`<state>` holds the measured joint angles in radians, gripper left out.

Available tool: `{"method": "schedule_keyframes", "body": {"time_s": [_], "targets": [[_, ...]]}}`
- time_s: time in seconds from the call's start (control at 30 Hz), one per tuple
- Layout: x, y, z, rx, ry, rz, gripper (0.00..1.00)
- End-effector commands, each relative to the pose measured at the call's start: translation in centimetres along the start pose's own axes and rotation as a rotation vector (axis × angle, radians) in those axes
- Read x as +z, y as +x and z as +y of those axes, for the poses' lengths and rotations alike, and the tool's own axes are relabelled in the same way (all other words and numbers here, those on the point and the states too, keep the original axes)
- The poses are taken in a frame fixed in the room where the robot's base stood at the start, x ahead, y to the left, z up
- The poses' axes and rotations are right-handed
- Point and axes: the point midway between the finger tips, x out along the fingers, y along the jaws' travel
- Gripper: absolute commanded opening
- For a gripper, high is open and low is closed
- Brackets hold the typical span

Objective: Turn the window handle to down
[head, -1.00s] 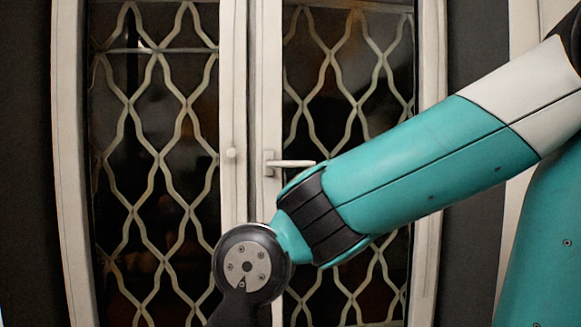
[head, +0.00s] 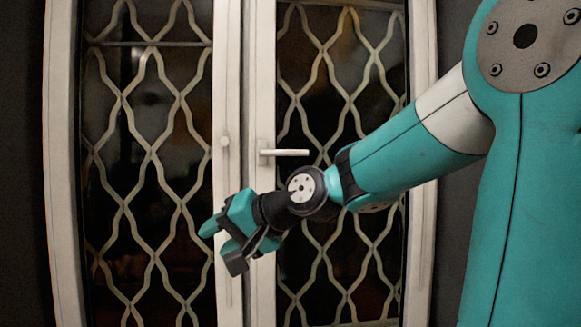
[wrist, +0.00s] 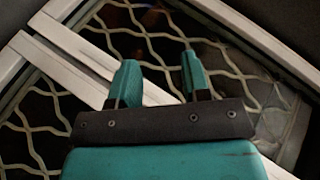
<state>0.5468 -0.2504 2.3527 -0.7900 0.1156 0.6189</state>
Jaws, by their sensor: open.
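The window handle (head: 288,153) is a pale lever on the right sash of the white window, near the middle stile. It sticks out level, with its free end to the right. My gripper (head: 219,246) is in front of the middle stiles, below and to the left of the handle, apart from it. In the wrist view my gripper (wrist: 160,75) shows two teal fingers spread with nothing between them. The handle cannot be made out in the wrist view.
The window has a left sash (head: 150,170) and a right sash with wavy pale grilles over dark glass. Dark wall (head: 453,75) shows to the right of the frame.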

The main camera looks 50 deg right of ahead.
Motion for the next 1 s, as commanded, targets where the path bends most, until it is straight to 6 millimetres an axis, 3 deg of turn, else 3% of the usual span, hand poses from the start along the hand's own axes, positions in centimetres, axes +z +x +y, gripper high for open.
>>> {"method": "schedule_keyframes", "body": {"time_s": [0.03,0.1,0.2,0.3,0.4,0.5,0.67,1.0], "targets": [[-3.4,-0.9,1.8,-0.026,0.095,0.13,0.43],[-7.8,-3.3,3.1,-0.088,0.218,0.299,0.43],[-12.9,-7.5,4.9,-0.189,0.358,0.511,0.43],[-16.2,-11.7,6.2,-0.286,0.451,0.671,0.43],[-18.1,-14.9,7.0,-0.359,0.5,0.774,0.43],[-18.9,-16.6,7.3,-0.401,0.525,0.821,0.43],[-20.0,-16.5,7.0,-0.415,0.533,0.83,0.43],[-25.5,-12.2,5.8,-0.412,0.532,0.826,0.43]]}}
